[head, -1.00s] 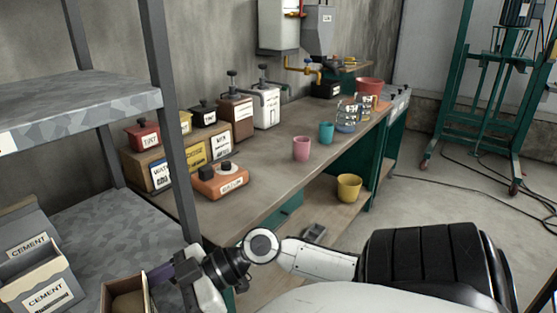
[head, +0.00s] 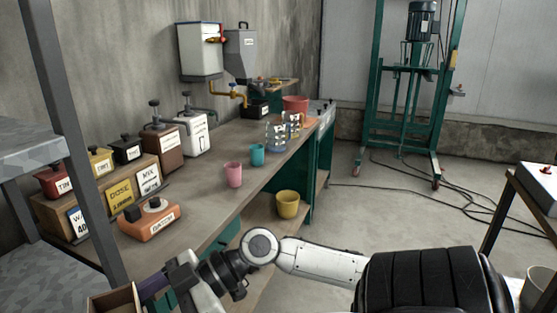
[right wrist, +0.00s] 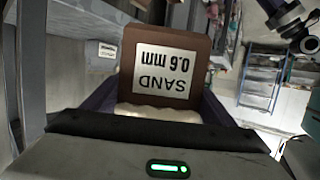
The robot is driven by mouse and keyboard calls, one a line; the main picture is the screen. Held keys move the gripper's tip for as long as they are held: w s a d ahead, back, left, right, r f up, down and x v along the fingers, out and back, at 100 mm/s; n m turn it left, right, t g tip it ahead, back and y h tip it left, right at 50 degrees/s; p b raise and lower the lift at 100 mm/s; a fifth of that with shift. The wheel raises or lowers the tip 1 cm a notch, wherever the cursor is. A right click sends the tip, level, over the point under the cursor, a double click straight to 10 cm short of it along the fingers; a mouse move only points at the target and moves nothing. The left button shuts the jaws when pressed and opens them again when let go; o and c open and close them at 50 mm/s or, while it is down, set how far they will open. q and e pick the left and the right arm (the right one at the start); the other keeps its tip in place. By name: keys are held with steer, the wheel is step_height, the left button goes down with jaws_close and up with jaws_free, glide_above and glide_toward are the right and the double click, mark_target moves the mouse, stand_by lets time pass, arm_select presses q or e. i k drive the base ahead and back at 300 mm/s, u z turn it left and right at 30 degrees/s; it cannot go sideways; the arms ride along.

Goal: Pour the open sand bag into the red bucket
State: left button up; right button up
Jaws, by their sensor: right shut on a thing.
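The sand bag is a brown, box-shaped pack whose open top edge shows in the head view (head: 115,299), at the bottom left. The right wrist view shows its brown face with an upside-down white label "SAND 0.6 mm" (right wrist: 172,48) and pale contents near the jaws. My right gripper (head: 152,287) is shut on the bag, in front of the grey shelf rack. The red bucket (head: 295,104) stands upright at the far end of the workbench, well away from the bag. My left gripper is not recognisable in either view.
The workbench (head: 215,200) carries labelled containers, an orange scale (head: 149,219), a pink cup (head: 233,175), a teal cup (head: 257,155) and glassware near the red bucket. A yellow bucket (head: 287,204) sits on the lower shelf. A rack post (head: 75,130) stands at left. Cables cross the open floor.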

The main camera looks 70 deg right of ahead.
mark_target(299, 103)
steer(key=z, duration=2.3)
steer(key=k, duration=0.5)
steer(key=i, duration=0.5)
